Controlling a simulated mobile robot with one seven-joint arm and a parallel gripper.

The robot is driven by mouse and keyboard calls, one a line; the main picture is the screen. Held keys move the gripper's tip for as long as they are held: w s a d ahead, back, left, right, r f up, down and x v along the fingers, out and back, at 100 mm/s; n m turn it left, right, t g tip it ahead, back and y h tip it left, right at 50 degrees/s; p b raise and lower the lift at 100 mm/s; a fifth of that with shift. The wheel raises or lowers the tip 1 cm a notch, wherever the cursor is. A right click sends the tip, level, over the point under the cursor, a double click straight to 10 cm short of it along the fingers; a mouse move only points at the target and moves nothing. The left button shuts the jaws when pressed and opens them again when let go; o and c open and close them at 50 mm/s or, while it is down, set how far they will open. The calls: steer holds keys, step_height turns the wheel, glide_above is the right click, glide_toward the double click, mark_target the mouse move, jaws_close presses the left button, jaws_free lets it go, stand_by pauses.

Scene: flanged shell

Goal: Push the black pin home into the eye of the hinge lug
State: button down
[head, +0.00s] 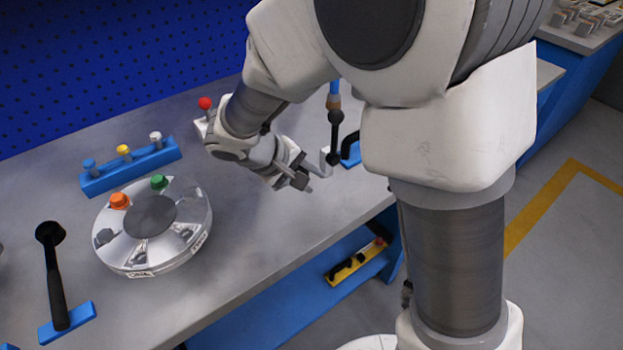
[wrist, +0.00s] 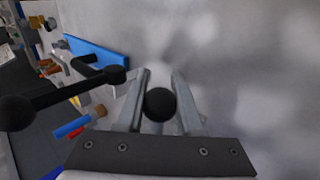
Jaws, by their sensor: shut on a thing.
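My gripper (head: 308,176) is low over the right part of the bench, beside a blue-based fixture. In the wrist view its two grey fingers (wrist: 160,100) are shut on the black pin (wrist: 160,104). Only the pin's round black head shows there; its shank is hidden behind it. In the head view I cannot pick out the pin at the fingers. A pale grey upright piece (head: 325,158) by the fingertips may be the hinge lug. Its eye is not visible, so I cannot tell how far the pin is in it.
A black bar with ball ends (head: 335,138) stands close beyond my gripper, also in the wrist view (wrist: 65,95). The blue base (wrist: 97,52) lies near it. A flanged silver shell (head: 190,235) and a blue peg rack (head: 130,168) stand left. Bench between shell and gripper is clear.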

steer(key=shift+w+a, duration=0.5)
steer(key=shift+w, duration=0.25)
steer(key=shift+w+a, duration=0.5)
steer(key=shift+w, duration=0.2)
steer(key=shift+c, duration=2.4)
jaws_free()
steer(key=p+v, duration=0.3)
steer(key=v, duration=1.4)
steer(key=shift+r+p, duration=0.3)
steer(key=shift+p, duration=0.1)
steer(key=shift+s, duration=0.1)
steer(key=s+d+r+m+y+p, duration=0.2)
steer(key=s+d+r+p, duration=0.1)
steer(key=d, duration=0.4)
steer(key=s+d+r+m+t+y+p, duration=0.1)
steer(key=s+d+r+m+y+p, duration=0.1)
steer(key=s+d+r+p, duration=0.2)
steer(key=s+d+r+m+y+p, duration=0.2)
steer(key=s+d+r+p, duration=0.2)
steer(key=s+d+r, duration=0.3)
steer(key=d+r, duration=0.1)
steer(key=d, duration=0.3)
steer(key=shift+s+d+r+m, duration=0.25)
steer(key=shift+d+r+m, duration=0.05)
steer(key=shift+d+m, duration=0.1)
